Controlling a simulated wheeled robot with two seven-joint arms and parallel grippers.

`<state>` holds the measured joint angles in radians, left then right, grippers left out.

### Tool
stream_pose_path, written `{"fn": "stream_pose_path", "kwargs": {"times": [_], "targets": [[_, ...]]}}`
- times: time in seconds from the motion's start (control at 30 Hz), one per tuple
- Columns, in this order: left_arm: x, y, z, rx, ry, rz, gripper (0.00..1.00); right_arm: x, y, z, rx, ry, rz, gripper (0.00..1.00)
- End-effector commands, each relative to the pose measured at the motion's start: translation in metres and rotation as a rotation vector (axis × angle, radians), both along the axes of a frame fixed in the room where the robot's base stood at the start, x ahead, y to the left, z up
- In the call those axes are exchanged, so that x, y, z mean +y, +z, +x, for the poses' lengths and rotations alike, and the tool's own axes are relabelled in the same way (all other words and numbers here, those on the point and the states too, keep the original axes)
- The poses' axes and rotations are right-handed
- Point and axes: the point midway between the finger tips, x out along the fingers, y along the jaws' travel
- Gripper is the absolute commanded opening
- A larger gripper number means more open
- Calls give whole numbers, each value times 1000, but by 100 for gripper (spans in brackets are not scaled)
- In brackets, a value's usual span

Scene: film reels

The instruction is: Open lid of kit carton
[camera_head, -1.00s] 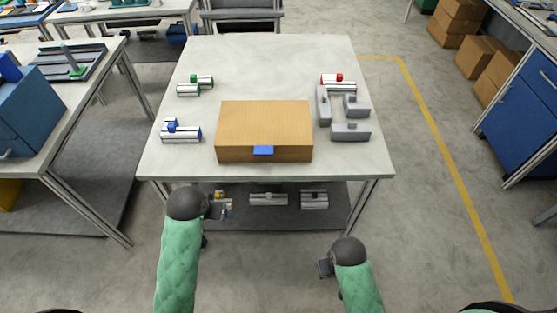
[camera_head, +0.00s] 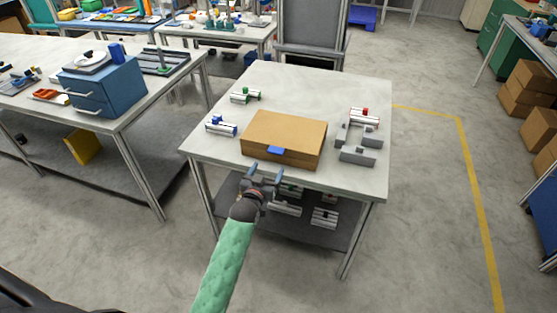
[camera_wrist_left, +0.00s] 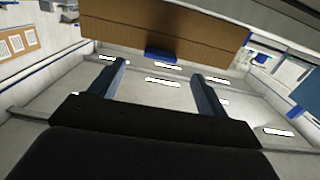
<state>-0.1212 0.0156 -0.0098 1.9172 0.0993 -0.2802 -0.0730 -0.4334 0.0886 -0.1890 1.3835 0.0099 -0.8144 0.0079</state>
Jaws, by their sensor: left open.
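The kit carton (camera_head: 290,128) is a closed brown box near the front edge of the grey table, with a blue tab (camera_head: 276,150) on its front edge. My left gripper (camera_head: 267,170) is open and empty, just in front of the carton near the tab and apart from it. In the left wrist view the carton (camera_wrist_left: 165,30) fills the upper middle. The blue tab (camera_wrist_left: 161,56) lies between the two blue fingertips (camera_wrist_left: 158,70) in the picture, beyond them. My right gripper is not in view.
The table (camera_head: 230,152) also bears a green-topped part (camera_head: 245,96), a blue-topped part (camera_head: 221,126), a red-topped part (camera_head: 364,117) and a grey block fixture (camera_head: 358,144). More parts lie on the lower shelf. A blue drawer cabinet (camera_head: 105,87) stands on the left bench.

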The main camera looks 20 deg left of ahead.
Motion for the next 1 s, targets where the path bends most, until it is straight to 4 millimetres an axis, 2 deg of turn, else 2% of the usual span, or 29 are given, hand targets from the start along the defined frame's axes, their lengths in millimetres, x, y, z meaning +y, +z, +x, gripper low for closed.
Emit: {"fn": "stream_pose_path", "kwargs": {"times": [0.23,0.7,1.0], "targets": [[1,12,7,-57,4,7,76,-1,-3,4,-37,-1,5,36],[-2,12,64,-55,3,8,76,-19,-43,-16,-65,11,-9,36],[-2,11,78,-54,3,8,76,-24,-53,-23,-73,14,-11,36]]}}
